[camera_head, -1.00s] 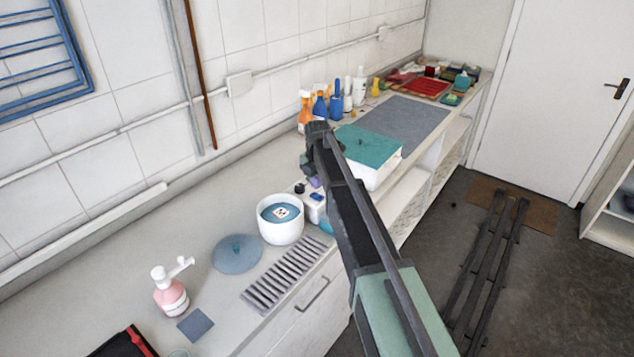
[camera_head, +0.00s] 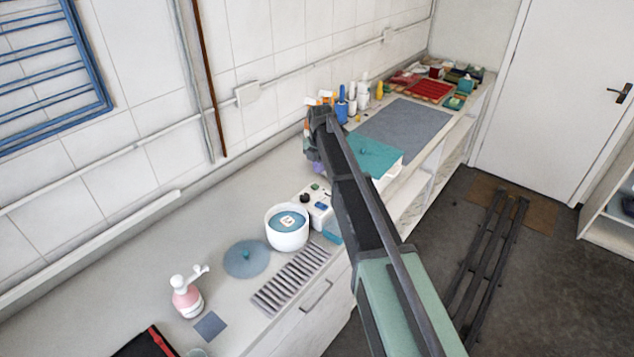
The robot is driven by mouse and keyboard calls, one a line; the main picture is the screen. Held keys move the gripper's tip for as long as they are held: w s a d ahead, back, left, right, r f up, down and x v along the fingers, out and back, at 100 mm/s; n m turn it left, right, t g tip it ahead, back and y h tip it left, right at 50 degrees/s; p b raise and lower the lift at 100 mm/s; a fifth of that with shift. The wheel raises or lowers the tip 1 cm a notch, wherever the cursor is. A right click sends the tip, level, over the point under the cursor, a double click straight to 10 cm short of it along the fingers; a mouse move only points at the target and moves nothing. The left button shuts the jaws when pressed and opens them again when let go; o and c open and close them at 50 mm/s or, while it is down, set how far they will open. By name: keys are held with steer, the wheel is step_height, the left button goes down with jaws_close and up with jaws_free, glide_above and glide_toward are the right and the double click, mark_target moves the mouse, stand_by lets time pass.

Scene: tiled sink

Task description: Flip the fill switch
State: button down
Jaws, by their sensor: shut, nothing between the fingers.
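A small white unit (camera_head: 327,215) stands right of the white round basin, partly behind my arm. A black knob (camera_head: 305,197), a small green part (camera_head: 315,186) and a blue part (camera_head: 321,205) show on its top. I cannot tell which of these is the fill switch, or its position. My gripper (camera_head: 318,169) shows only as a small purple piece below the dark wrist, mostly hidden by the arm. It is shut and empty, and appears above and behind the unit in the picture, apart from it.
The white basin (camera_head: 287,240) holds blue contents with a small white card-like piece. A teal-lidded box (camera_head: 378,158) and several bottles stand beyond.

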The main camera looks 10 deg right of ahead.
mark_target(318, 203)
steer(key=shift+w+a, duration=0.15)
step_height(318, 203, down, 14)
steer(key=b, duration=1.4)
steer(key=shift+f, duration=0.25)
steer(key=shift+r, duration=0.1)
